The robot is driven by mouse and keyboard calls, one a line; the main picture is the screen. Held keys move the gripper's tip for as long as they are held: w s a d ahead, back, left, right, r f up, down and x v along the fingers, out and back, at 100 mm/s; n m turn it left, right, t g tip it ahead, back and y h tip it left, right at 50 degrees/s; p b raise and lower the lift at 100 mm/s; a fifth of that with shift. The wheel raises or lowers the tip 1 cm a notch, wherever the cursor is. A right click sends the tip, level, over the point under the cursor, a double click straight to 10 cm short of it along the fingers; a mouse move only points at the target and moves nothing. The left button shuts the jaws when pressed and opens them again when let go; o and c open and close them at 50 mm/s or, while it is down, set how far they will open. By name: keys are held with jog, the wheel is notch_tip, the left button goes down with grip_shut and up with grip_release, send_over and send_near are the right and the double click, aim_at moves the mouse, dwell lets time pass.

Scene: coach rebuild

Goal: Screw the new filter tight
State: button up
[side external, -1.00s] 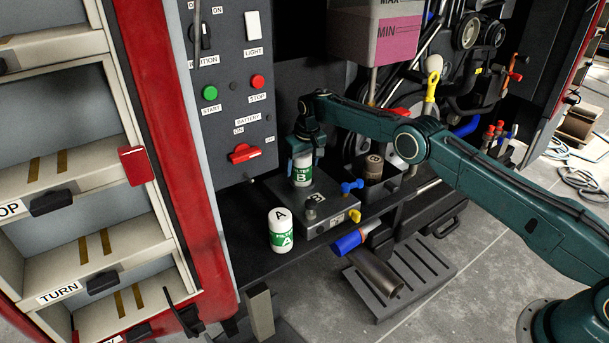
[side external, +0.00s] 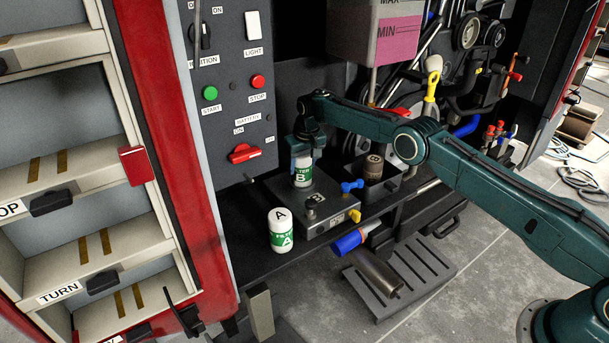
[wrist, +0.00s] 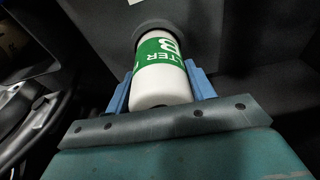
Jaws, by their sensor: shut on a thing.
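The filter marked B (side external: 303,172), white with a green label, stands upright on the grey metal block (side external: 328,207). My gripper (side external: 302,158) points down over it and is shut on its upper part. In the wrist view the filter (wrist: 160,72) lies between the two blue fingers (wrist: 160,90), its far end against a dark round seat. The seat's thread is hidden. A second filter, marked A (side external: 282,230), white and green, stands upright on the dark shelf in front of the block, apart from my gripper.
A brown used-looking cylinder (side external: 373,168) sits in a dark box right of the block. Blue (side external: 352,186) and yellow (side external: 354,216) valve handles stick out by the block. The control panel (side external: 232,90) rises close behind. A slatted step (side external: 405,285) is below.

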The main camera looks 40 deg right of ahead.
jog(key=shift+m, duration=1)
jog(key=o, duration=1.7)
jog(key=shift+c, duration=0.2)
jog(key=shift+v, duration=3)
jog(key=shift+r, duration=0.15)
jog(key=c, duration=0.5)
jog(key=shift+o, duration=0.2)
jog(key=shift+s+d+r+n, duration=0.1)
jog(key=shift+s+r+n, duration=0.1)
jog(key=shift+r+n, duration=0.6)
jog(key=shift+s+r+n, duration=0.2)
jog(key=shift+r+n, duration=0.4)
jog(key=shift+r, duration=0.4)
